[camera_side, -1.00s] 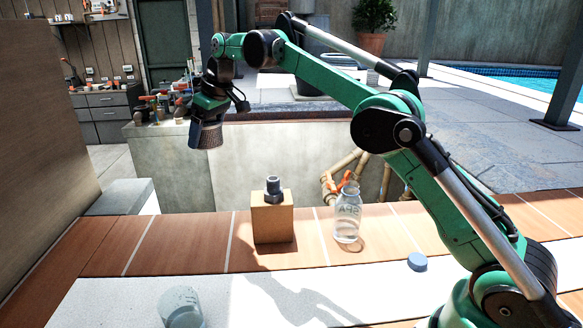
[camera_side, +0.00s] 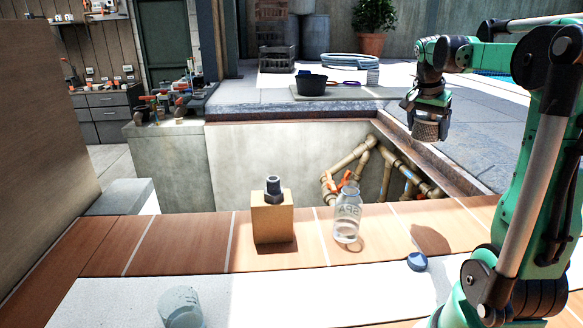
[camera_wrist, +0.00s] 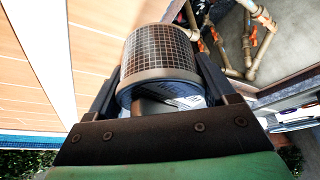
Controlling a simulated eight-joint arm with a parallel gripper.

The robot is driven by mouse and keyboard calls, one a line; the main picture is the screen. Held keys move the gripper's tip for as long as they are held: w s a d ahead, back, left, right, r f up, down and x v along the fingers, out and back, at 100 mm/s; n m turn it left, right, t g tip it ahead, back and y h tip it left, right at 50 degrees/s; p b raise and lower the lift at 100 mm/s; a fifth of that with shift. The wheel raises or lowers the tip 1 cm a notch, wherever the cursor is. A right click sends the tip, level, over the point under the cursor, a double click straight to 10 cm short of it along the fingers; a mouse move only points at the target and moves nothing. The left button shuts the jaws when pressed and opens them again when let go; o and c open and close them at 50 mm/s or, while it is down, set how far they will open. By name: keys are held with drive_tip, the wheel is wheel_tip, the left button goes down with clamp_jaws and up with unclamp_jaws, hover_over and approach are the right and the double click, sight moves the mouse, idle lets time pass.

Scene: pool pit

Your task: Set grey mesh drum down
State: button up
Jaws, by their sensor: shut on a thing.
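The grey mesh drum (camera_side: 427,129) is held in my gripper (camera_side: 430,112), at the right of the side view. It hangs below the wrist, in the air near the pit's right edge and the tiled ledge. In the wrist view the drum (camera_wrist: 160,58) sits between the two dark fingers of my gripper (camera_wrist: 160,88). Its mesh wall and its solid rim face the camera. The fingers are shut on its sides.
A clear cup (camera_side: 180,308) stands in front. Pipes (camera_side: 350,165) run in the pit.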

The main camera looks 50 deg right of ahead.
drive_tip(key=shift+s+f+m, duration=0.4)
drive_tip(key=shift+s+f, duration=0.25)
drive_tip(key=shift+s, duration=0.2)
hover_over(416, 216)
drive_tip(key=a, duration=0.1)
drive_tip(key=f, duration=1.4)
drive_tip(key=shift+w+a+f, duration=0.15)
drive_tip(key=shift+a+f, duration=0.05)
drive_tip(key=shift+f, duration=2.25)
drive_tip(key=shift+f, duration=0.1)
drive_tip(key=o, duration=1.3)
drive_tip(key=v, duration=1.2)
drive_tip(key=shift+w+d, duration=0.1)
drive_tip(key=shift+w, duration=0.05)
